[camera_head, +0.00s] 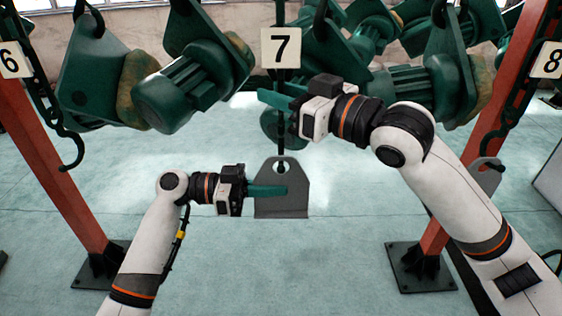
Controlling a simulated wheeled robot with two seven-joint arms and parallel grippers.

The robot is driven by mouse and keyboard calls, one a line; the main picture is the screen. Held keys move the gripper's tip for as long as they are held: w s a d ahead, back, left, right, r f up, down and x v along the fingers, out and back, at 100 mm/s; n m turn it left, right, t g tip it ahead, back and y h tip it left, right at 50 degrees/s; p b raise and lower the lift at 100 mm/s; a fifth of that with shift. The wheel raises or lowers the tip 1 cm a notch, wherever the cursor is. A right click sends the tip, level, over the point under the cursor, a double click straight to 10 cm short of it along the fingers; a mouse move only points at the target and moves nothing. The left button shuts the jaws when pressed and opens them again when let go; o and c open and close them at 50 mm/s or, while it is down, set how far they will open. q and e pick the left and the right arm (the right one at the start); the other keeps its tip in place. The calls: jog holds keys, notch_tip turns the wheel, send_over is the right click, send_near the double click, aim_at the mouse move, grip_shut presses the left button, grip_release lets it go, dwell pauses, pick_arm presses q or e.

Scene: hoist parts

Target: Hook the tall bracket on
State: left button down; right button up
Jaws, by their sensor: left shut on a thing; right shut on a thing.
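The tall bracket (296,208) is a grey plate with a rounded top and a hole near its upper end. It is upright at the middle of the head view. My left gripper (268,190) is shut on it, its teal fingers across the plate. A dark chain with a hook (281,146) hangs below the number 7 sign (281,47), its lower end at the bracket's hole. I cannot tell whether the hook passes through the hole. My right gripper (272,97) is shut on the hanging chain or hook shank, above the bracket.
Large green motor units (190,85) hang behind at both sides. Red posts (50,170) stand left and right on dark base plates (420,268). An empty hook (70,150) hangs at left. Another grey bracket (486,178) hangs at right. The floor between the posts is clear.

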pick_arm(q)
jog(key=shift+r, duration=0.15)
jog(key=c, duration=1.5)
grip_release()
jog(key=shift+f, duration=0.2)
jog(key=a, duration=0.8)
jog(key=shift+r, duration=0.1)
